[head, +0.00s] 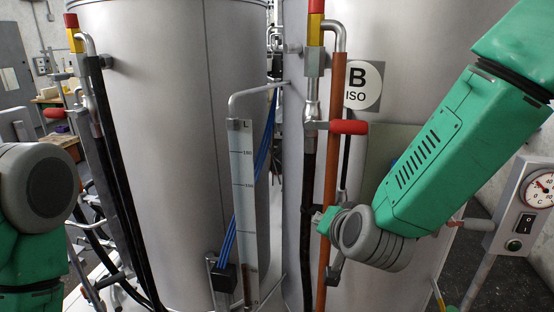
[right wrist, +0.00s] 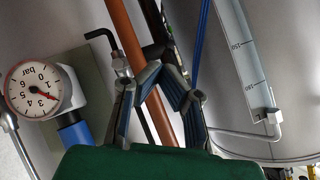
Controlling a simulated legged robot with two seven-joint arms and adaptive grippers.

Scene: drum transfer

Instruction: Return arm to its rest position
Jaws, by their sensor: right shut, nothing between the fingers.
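My right arm (head: 425,150) comes in from the upper right in the head view, its grey joint (head: 375,238) in front of the B ISO drum. Its gripper is mostly hidden there. In the right wrist view the right gripper (right wrist: 160,76) is shut, its fingertips together with nothing between them. An orange-brown pipe (right wrist: 128,50) passes behind the fingers. I cannot tell whether they touch it. My left arm (head: 35,190) shows at the left edge of the head view; its gripper is out of the picture.
A large drum (head: 180,130) stands left of the B ISO drum (head: 430,40). Between them are a level scale (head: 242,165), blue cables (head: 262,150), the orange-brown pipe (head: 330,160) and a red-handled valve (head: 348,127). A gauge box (head: 530,200) stands right; a pressure gauge (right wrist: 33,90) shows in the wrist view.

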